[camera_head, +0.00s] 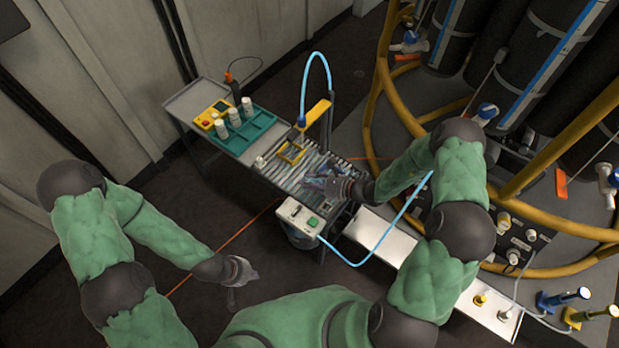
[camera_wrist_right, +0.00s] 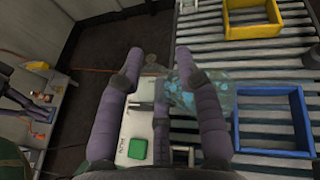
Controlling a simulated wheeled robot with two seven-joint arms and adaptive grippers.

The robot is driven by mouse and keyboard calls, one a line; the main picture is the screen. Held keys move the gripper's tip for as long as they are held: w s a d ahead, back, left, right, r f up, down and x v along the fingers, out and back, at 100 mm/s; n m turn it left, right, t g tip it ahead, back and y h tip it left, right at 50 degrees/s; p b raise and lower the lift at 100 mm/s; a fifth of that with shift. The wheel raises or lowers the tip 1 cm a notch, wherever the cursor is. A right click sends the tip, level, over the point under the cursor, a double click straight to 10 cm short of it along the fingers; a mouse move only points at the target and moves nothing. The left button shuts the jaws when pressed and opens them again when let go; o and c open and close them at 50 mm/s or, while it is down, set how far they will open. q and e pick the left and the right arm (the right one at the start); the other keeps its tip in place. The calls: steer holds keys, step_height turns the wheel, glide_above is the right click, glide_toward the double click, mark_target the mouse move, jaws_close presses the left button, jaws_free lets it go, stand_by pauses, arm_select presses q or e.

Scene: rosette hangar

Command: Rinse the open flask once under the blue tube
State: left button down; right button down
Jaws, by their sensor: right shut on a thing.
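My right gripper (camera_head: 338,187) is over the slatted rack, at its right end. In the right wrist view the right gripper (camera_wrist_right: 160,62) is shut on a clear, faintly blue flask (camera_wrist_right: 198,100), which shows between and behind its fingers and looks tilted. The flask's mouth is hard to make out. The blue tube (camera_head: 316,56) arches above the rack, and its end hangs over the yellow frame (camera_head: 291,152), left of and behind my right gripper. My left gripper (camera_head: 240,275) hangs low over the floor, away from the rack; its jaws are too small to read.
The slatted rack (camera_wrist_right: 185,60) also bears a blue frame (camera_wrist_right: 273,126). A white box with a green button (camera_head: 300,216) is at its near edge. A green tray (camera_head: 250,130) with several white bottles stands left. Yellow rails (camera_head: 400,110) and dark cylinders crowd the right.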

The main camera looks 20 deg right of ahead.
step_height(320, 180, up, 3)
steer(key=m+g+p, duration=0.1)
steer(key=m+p, duration=0.1)
steer(key=p, duration=0.1)
steer(key=shift+r+y+p, duration=0.1)
steer(key=shift+y+p, duration=0.2)
steer(key=shift+p, duration=0.1)
steer(key=shift+r+m+g+p, duration=0.6)
steer(key=shift+m+p, duration=0.3)
steer(key=shift+p, duration=0.1)
steer(key=shift+s+a, duration=0.1)
steer(key=shift+s, duration=0.05)
